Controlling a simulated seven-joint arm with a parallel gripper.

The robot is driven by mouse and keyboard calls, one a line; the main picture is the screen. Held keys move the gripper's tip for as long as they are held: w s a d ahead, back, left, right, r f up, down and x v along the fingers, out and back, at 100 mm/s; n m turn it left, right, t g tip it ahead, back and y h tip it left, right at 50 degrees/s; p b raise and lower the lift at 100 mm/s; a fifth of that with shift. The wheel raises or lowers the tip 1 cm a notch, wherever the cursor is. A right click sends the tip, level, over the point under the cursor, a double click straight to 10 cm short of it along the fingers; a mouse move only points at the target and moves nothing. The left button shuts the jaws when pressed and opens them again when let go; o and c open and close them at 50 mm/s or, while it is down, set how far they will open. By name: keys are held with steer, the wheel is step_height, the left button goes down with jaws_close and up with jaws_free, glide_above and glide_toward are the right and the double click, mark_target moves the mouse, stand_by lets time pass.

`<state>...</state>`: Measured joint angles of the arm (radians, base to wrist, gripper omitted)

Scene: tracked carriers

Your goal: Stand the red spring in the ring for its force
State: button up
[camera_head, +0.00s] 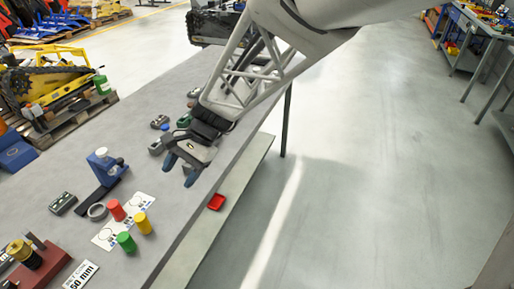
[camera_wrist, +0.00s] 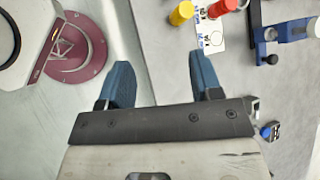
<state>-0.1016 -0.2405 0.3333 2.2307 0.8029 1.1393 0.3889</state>
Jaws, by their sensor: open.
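The red spring (camera_head: 117,210), a short upright cylinder, stands on the grey bench beside a yellow spring (camera_head: 143,223) and a green spring (camera_head: 126,242). The red spring also shows at the top of the wrist view (camera_wrist: 222,8), with the yellow one (camera_wrist: 182,12) to its left. White cards with printed rings lie around them, one at the front left (camera_head: 106,238) and one behind (camera_head: 142,202). A printed ring shows on a card in the wrist view (camera_wrist: 215,40). Their force labels are too small to read. My gripper (camera_head: 180,170) is open and empty, above the bench near its right edge, apart from the springs.
A dark red fixture (camera_head: 42,262) stands at the front left. Small parts lie behind my gripper.

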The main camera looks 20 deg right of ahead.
steer(key=s+d+r+n+t+h, duration=0.2)
steer(key=s+d+r+n+h, duration=0.2)
steer(key=s+d, duration=0.4)
steer(key=s+d+r+n+t+h, duration=0.3)
steer(key=s+d+n+h, duration=0.1)
steer(key=s+d, duration=0.3)
steer(key=shift+s+d+r, duration=0.35)
steer(key=shift+d+r, duration=0.05)
steer(key=shift+d, duration=0.4)
